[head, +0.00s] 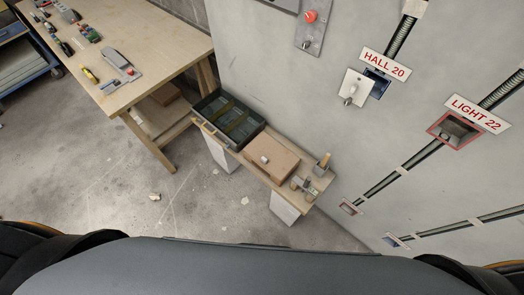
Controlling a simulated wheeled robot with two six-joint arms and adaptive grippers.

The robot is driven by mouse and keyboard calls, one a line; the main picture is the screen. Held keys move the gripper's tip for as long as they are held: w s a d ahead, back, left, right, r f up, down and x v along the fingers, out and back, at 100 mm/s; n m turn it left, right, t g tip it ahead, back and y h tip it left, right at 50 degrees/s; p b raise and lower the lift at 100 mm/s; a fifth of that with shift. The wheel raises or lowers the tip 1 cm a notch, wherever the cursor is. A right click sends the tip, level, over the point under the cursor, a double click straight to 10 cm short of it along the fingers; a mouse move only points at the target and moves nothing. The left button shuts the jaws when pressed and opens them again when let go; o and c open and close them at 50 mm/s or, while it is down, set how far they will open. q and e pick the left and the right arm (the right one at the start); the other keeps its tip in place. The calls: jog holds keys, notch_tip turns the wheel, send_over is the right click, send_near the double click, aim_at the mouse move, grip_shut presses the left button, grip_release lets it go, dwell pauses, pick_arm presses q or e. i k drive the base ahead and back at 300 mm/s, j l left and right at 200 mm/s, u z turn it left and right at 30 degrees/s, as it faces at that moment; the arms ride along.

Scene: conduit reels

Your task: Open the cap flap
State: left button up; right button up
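No part is clearly recognisable as the cap flap. On the grey wall, a white plate (354,88) with a small metal knob sits at the lower left of a blue wall box (377,84), partly covering it. The label HALL 20 (384,66) is above this box. To the right, a red-framed wall box (453,130) with a grey inside sits under the label LIGHT 22 (478,112). Neither of my grippers is in view.
A low wooden bench (206,126) along the wall holds a dark compartmented tray (236,118), a brown box (270,157) and small metal parts. A worktable (150,50) with tools stands at upper left. A red button (310,16) is on the wall. Floor at left is mostly clear.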

aim_at(270, 153)
jog(key=k+j, duration=0.25)
jog(key=k, duration=0.2)
jog(key=k+j, duration=0.2)
jog(key=k, duration=0.2)
jog(key=i, duration=0.5)
